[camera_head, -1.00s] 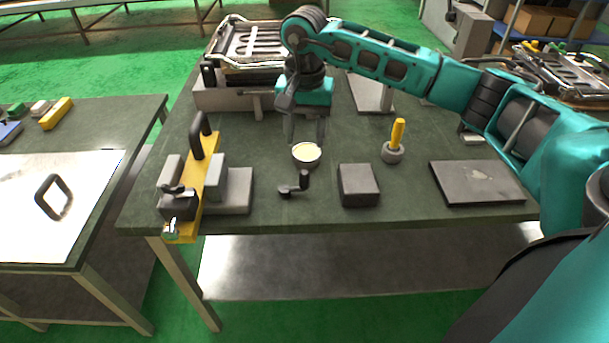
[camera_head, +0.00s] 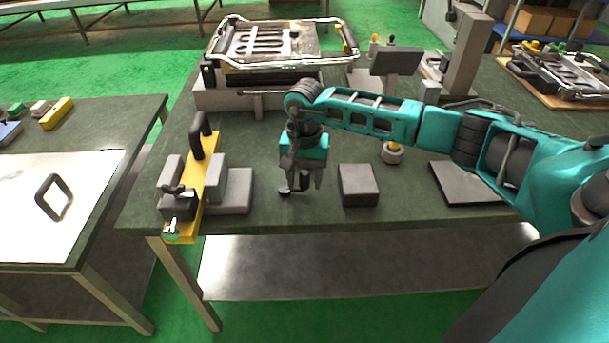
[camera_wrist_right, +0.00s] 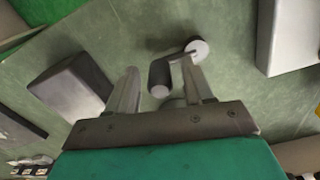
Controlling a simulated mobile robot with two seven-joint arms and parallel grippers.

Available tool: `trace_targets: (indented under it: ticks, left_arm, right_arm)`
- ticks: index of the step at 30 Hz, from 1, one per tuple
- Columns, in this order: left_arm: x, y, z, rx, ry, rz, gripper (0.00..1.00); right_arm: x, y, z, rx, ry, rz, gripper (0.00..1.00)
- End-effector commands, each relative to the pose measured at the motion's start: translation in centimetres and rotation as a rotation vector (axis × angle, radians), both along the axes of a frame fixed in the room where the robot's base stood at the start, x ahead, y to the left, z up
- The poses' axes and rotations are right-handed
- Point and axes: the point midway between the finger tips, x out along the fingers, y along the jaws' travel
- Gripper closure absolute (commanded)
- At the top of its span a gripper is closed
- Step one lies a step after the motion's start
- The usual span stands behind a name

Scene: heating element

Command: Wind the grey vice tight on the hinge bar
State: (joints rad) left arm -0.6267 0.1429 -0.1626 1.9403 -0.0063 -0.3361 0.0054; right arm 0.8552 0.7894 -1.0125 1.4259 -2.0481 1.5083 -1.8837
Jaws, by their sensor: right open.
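The grey vice (camera_head: 235,196) stands at the left of the green-topped table, with a yellow bar (camera_head: 211,166), seemingly the hinge bar, between its blocks. A dark crank handle (camera_head: 285,191) is on the table right of the vice, partly hidden by my gripper. My right gripper (camera_head: 303,188) points down over the crank, open. In the right wrist view, the crank's dark grip (camera_wrist_right: 159,78) shows between the open fingers (camera_wrist_right: 160,84), near the right finger; contact cannot be told. Its round end lies beyond that finger. My left gripper is out of view.
A dark block (camera_head: 358,185) stands just right of my gripper, and a flat dark plate (camera_head: 474,182) lies farther right. A grey collar (camera_head: 392,154) sits behind the block. A framed heating unit (camera_head: 270,45) fills the back left. The table's front edge is close.

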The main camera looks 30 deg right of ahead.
Motion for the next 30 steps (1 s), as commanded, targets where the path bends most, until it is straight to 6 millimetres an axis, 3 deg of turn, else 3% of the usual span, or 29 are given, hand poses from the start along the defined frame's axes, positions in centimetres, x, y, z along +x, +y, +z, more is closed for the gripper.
trace_targets:
  ticks: [2,17,30]
  left_arm:
    - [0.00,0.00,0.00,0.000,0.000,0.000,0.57]
    - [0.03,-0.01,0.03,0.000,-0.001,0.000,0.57]
    - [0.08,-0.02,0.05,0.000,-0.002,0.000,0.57]
  right_arm:
    - [-0.01,0.02,0.00,0.000,0.000,0.000,0.51]
    - [-0.01,0.02,0.04,0.001,0.001,0.000,0.99]
    - [-0.30,0.21,0.05,0.001,0.001,-0.072,1.00]
